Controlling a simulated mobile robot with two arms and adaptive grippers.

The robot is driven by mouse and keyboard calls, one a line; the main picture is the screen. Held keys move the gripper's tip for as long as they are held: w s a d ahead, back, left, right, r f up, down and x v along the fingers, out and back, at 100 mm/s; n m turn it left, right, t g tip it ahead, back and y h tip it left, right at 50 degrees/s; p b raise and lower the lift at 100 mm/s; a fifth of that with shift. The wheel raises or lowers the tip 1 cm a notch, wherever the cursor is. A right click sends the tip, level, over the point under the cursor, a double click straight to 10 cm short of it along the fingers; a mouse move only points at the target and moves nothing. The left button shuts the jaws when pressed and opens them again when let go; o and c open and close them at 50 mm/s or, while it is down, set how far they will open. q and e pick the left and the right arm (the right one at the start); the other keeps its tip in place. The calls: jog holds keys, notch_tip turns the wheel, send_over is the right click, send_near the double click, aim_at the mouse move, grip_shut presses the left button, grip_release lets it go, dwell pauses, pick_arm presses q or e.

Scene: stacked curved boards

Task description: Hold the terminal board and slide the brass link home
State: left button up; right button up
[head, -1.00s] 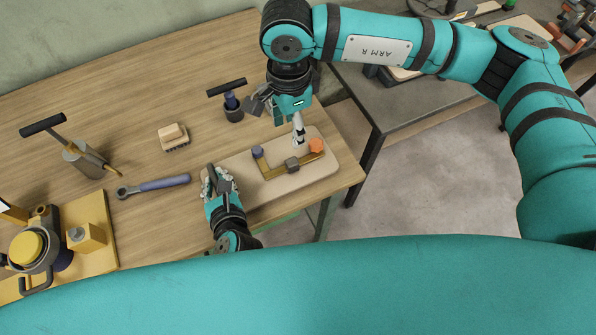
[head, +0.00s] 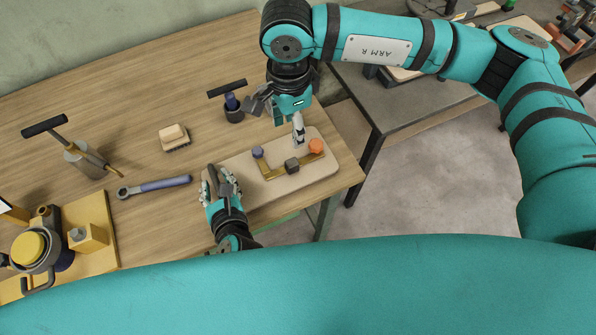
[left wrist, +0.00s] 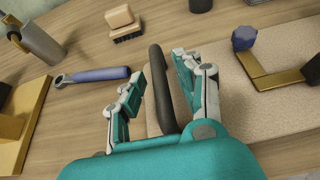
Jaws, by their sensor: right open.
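The terminal board (head: 240,190) is a pale rounded slab near the table's front right edge. It carries a purple knob (head: 257,152), an orange knob (head: 316,146), a dark block (head: 292,166) and an angled brass link (head: 273,174) between them. In the left wrist view the brass (left wrist: 276,80) bends below the purple knob (left wrist: 244,38). My left gripper (head: 222,180) is at the board's left end. Its fingers stand either side of a dark upright handle (left wrist: 160,85), with a gap at the left finger. My right gripper (head: 299,139) is open above the board's back edge, near the orange knob.
A ratchet wrench (head: 155,187), a brush (head: 173,136) and a T-handled tool (head: 232,105) lie or stand on the table (head: 120,85). A yellow fixture (head: 87,236) is at front left. A grey bench (head: 410,105) stands to the right across a gap.

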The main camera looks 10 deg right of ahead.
pick_arm(q)
jog(key=shift+s, duration=0.1)
jog(key=shift+p+v, duration=0.3)
jog(key=shift+v, duration=3.7)
jog(key=o, duration=0.6)
jog(key=shift+c, duration=0.2)
jog(key=v, duration=0.7)
jog(key=shift+s, duration=0.2)
